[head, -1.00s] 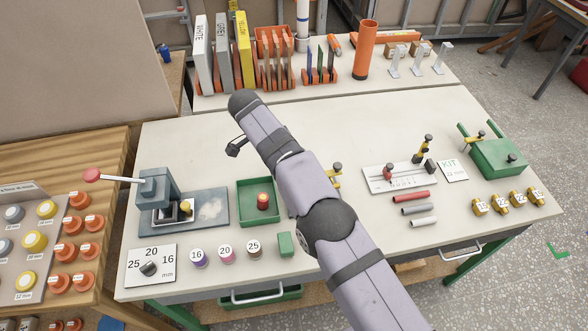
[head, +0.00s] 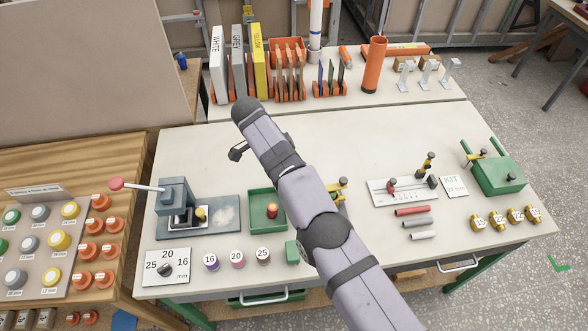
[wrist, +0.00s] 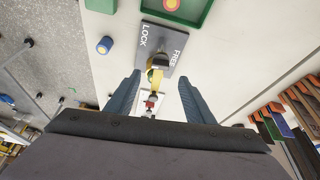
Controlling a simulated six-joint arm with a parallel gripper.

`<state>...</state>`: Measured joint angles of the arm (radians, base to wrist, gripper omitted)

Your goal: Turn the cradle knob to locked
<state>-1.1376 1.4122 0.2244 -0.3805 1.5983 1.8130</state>
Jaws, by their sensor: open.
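In the wrist view a grey plate (wrist: 176,60) carries the words LOCK on its left and FREE on its right. A yellow part with a dark and pale top (wrist: 156,72), apparently the cradle knob, stands on it between the words. Which word it points to is unclear. My gripper (wrist: 158,84) is open, with its two blue-grey fingers apart on either side of the line to the knob; nothing is between them that I can see held. In the head view my arm hides most of the cradle; only yellow parts (head: 339,186) show beside it.
A green tray (head: 262,226) with a red-topped piece lies left of the arm, beside a grey press (head: 175,202). A small green block (head: 291,252) stands in front. A ruled plate (head: 400,193) with sliders and several coloured rods lie to the right. Bare tabletop lies behind.

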